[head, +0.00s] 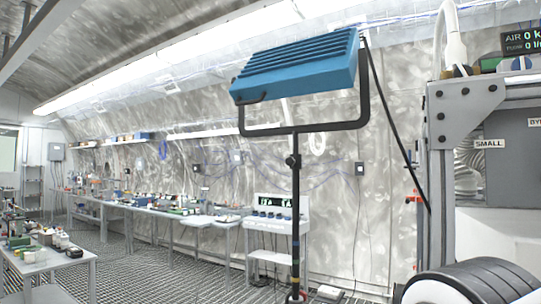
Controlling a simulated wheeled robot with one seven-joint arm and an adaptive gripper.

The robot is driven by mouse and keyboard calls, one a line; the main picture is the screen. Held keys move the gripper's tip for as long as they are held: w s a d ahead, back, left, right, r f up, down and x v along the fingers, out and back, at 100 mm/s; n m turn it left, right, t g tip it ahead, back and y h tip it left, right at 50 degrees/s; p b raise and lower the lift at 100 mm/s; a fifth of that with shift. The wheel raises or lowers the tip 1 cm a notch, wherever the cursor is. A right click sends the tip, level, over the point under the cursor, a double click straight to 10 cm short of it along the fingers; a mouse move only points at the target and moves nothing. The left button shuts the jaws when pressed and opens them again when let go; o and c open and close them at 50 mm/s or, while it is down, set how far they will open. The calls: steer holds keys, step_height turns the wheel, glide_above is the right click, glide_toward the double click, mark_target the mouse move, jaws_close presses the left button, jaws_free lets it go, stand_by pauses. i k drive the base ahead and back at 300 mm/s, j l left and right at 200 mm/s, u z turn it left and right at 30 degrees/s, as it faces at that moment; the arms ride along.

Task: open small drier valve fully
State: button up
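A "SMALL" label (488,143) is on a grey panel (508,160) at the right. The panel is part of a metal-framed unit (437,180) cut off by the right picture edge. No valve handle can be made out clearly beside the label. Small red-orange fittings (413,199) show at the left side of the frame; I cannot tell whether they are valves. A second label, partly cut off, starts with "BY" at the far right. My gripper is not in view.
A blue lamp (295,72) on a dark stand (296,200) stands left of the unit. A black ribbed, rounded shape (475,280) fills the lower right; I cannot tell what it is. Benches with equipment (150,203) line the wall. Grated floor (170,260) lies open between them.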

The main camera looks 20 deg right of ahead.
mark_target(522, 63)
steer(key=z, duration=0.4)
steer(key=i+j+z, duration=0.1)
steer(key=z, duration=0.3)
steer(key=i+z, duration=0.1)
steer(key=z, duration=0.35)
steer(key=j+z, duration=0.15)
steer(key=z, duration=0.25)
